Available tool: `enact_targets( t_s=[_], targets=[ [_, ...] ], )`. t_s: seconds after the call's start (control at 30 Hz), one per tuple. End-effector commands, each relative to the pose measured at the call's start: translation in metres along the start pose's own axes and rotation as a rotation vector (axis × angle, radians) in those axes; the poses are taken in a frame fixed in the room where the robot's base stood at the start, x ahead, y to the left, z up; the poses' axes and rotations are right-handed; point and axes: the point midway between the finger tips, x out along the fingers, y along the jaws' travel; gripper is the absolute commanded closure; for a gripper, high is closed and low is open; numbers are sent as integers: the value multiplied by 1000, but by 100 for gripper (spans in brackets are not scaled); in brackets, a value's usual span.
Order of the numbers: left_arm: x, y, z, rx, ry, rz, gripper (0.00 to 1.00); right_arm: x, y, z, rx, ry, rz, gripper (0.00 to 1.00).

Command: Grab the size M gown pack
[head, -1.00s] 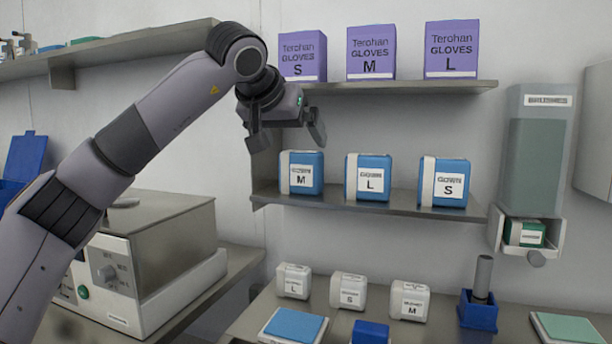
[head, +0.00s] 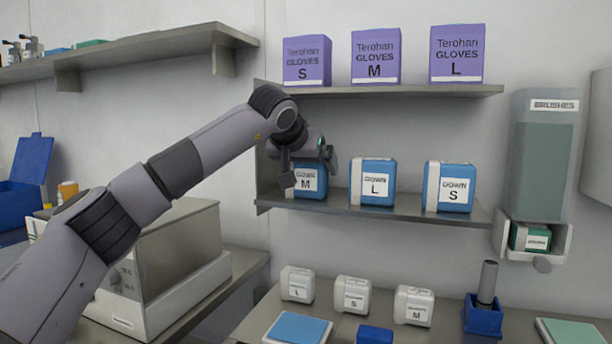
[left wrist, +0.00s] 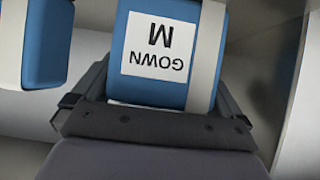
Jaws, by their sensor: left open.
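The size M gown pack (head: 306,181) is a blue pack with a white band and a white label, at the left end of the middle shelf. My left gripper (head: 309,182) is open in front of it and hides part of it. In the left wrist view the pack (left wrist: 200,90) appears upside down, label facing me, with the gripper's fingers on either side; whether they touch it cannot be told. The size L gown pack (head: 372,184) and size S gown pack (head: 448,187) stand to its right. My right gripper is not in view.
The middle shelf (head: 400,211) carries the packs. Purple glove boxes (head: 375,56) stand on the shelf above. Small white packs (head: 352,295) stand on the counter below. A brush dispenser (head: 540,150) hangs at right, and a grey machine (head: 190,265) stands at left.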

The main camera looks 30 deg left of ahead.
Motion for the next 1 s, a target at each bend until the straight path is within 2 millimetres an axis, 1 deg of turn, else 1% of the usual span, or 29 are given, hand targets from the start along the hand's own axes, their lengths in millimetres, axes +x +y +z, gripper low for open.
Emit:
enact_targets(
  t_s=[0.07, 0.23, 0.27, 0.3, 0.37, 0.4, 0.67, 0.77, 0.87, 1.0],
  targets=[
    [3, 0, 0, 1, -1, 0, 0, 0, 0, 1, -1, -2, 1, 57],
    [3, 0, 0, 1, 0, 0, 0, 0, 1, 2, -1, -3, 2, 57],
    [3, 0, 0, 1, 0, 0, 3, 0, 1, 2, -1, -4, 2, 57],
    [3, 0, 0, 1, 0, 0, 16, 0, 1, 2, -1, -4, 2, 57],
    [3, 0, 0, 1, 0, 0, 36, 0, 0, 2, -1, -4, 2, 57],
    [3, 0, 0, 1, 0, 0, 40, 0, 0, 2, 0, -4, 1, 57],
    [2, 0, -1, 0, 2, 1, 41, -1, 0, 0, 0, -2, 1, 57],
    [-1, 0, -4, 0, 2, 1, 41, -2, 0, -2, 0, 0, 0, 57],
    [-6, 1, -12, 0, 4, 2, 41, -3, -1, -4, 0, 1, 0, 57],
    [-17, 1, -28, -1, 3, 2, 41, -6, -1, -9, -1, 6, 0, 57]
  ],
)
